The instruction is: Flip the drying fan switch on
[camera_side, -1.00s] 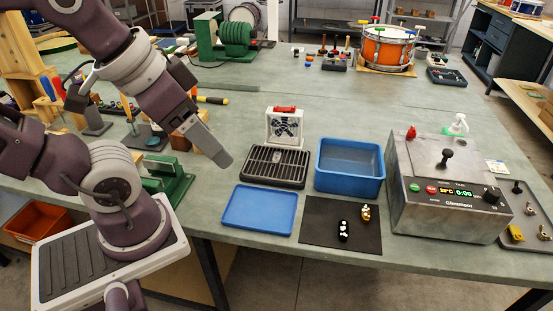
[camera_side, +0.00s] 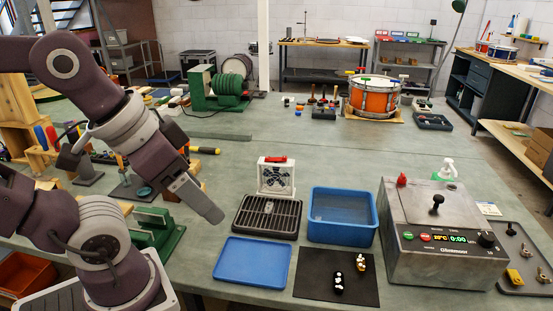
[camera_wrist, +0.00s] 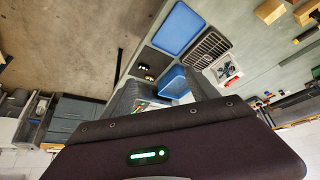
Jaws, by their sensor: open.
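The drying fan (camera_side: 290,180) is a small white upright box with a dark fan face, standing at the back of a black slatted rack. Its red switch (camera_side: 275,159) sits on top; its exact position is hard to tell. The fan also shows in the wrist view (camera_wrist: 226,72), right of centre. My gripper (camera_side: 214,214) is open and empty, pointing down and right, to the left of the rack and apart from the fan. In the side view its fingers overlap, so the gap does not show. In the wrist view dark finger shapes (camera_wrist: 165,92) flank the blue bin.
The slatted rack (camera_side: 266,216) lies in front of the fan. A blue tray (camera_side: 253,262), a blue bin (camera_side: 342,235) and a black mat (camera_side: 312,287) with small items are close by. A grey control box (camera_side: 440,262) stands right. Bench behind the fan is clear.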

